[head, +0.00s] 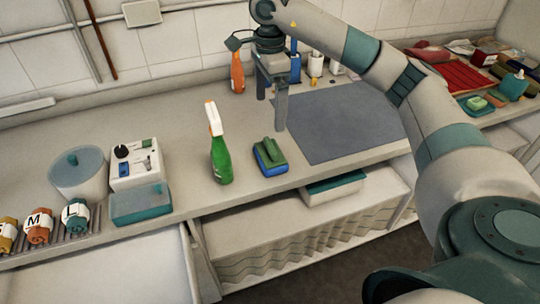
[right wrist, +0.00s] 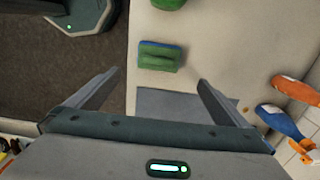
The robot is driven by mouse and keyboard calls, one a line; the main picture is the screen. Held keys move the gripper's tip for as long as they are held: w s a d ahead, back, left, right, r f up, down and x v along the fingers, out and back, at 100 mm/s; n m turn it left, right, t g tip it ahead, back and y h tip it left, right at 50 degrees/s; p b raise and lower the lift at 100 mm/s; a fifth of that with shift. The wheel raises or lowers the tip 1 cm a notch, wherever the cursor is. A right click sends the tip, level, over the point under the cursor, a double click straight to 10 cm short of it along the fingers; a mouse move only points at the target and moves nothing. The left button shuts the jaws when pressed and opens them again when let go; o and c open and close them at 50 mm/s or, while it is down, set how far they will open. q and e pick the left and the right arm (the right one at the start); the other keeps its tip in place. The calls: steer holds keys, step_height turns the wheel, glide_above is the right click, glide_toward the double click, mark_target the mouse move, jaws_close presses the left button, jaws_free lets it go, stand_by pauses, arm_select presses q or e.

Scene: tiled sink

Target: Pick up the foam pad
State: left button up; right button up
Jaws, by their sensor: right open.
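The foam pad (head: 270,157), green on top with a raised green grip and a blue base, lies on the counter near its front edge, just right of a green spray bottle (head: 220,150). In the right wrist view the pad (right wrist: 160,57) shows beyond the fingertips, roughly centred between them. My right gripper (head: 271,112) is open and empty, pointing down above the counter, behind the pad and apart from it. Its spread fingers also show in the right wrist view (right wrist: 159,78). My left gripper is not in view.
A grey mat (head: 335,120) lies right of the pad. Orange and blue bottles (head: 237,72) stand by the wall. A white bin (head: 79,172), a switch box (head: 135,163) and a teal-lidded box (head: 141,204) stand at left. The counter just behind the pad is clear.

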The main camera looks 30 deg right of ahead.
mark_target(271, 145)
step_height(271, 145, down, 11)
steer(key=p, duration=0.4)
steer(key=shift+s, duration=0.1)
steer(key=shift+f, duration=0.35)
steer(key=shift+p, duration=0.35)
steer(key=shift+f+p, duration=0.45)
steer(key=shift+p, duration=0.1)
step_height(271, 145, down, 4)
steer(key=shift+s+r+p, duration=0.1)
steer(key=shift+r+p, duration=0.1)
steer(key=shift+p, duration=0.95)
steer(key=shift+f, duration=0.35)
